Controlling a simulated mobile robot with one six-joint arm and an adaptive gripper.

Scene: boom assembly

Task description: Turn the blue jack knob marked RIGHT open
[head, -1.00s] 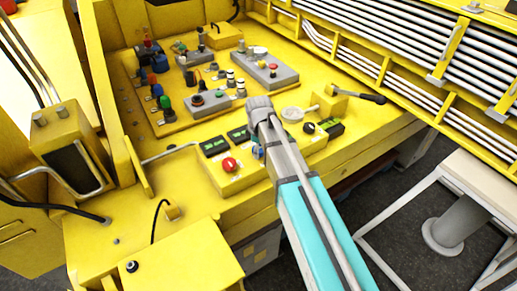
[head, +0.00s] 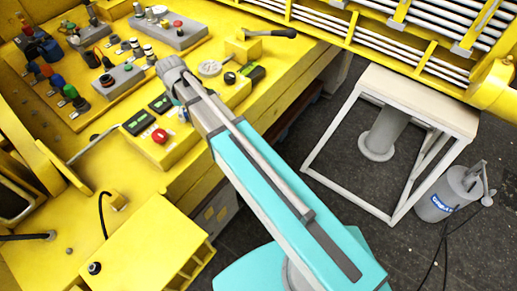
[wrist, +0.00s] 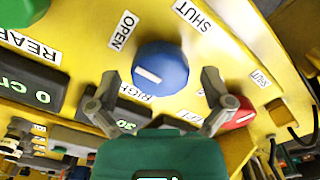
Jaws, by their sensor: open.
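A red knob (wrist: 240,114) is right of my right finger, and a green knob (wrist: 22,10) is at upper left. Displays (wrist: 32,93) sit below. In the head view, a lever (head: 271,33), white-framed table (head: 420,95) and grey canister (head: 449,195) stand to the right.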

